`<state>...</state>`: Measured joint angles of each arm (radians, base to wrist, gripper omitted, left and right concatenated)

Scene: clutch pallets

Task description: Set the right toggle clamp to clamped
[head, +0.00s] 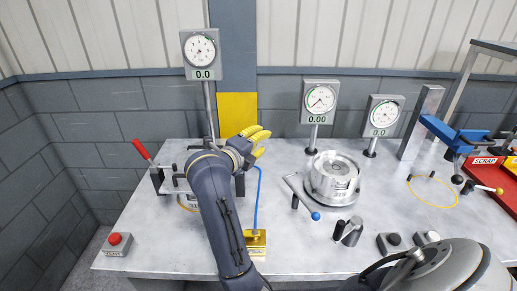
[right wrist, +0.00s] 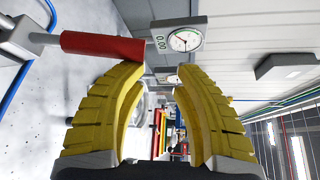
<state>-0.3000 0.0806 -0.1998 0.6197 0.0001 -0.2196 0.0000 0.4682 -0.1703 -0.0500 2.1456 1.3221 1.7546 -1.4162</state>
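The right toggle clamp's red handle (right wrist: 100,46) stands close beside my right gripper in the right wrist view, its red grip above a grey rod. In the head view this handle is hidden behind my right gripper (head: 266,142), and only a dark part (head: 240,185), perhaps its base, shows below. My right gripper's yellow fingers (right wrist: 161,72) are apart, with nothing between them; the handle is outside the fingers. Another clamp with a red handle (head: 142,150), tilted up to the left, stands at the left of the bench. My left gripper is not in view.
A gauge post (head: 207,105) rises behind my right gripper. A blue cable (head: 258,195) runs down to a yellow block (head: 256,240). A round metal clutch part (head: 333,178) stands at centre right. A red button box (head: 115,243) sits at front left.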

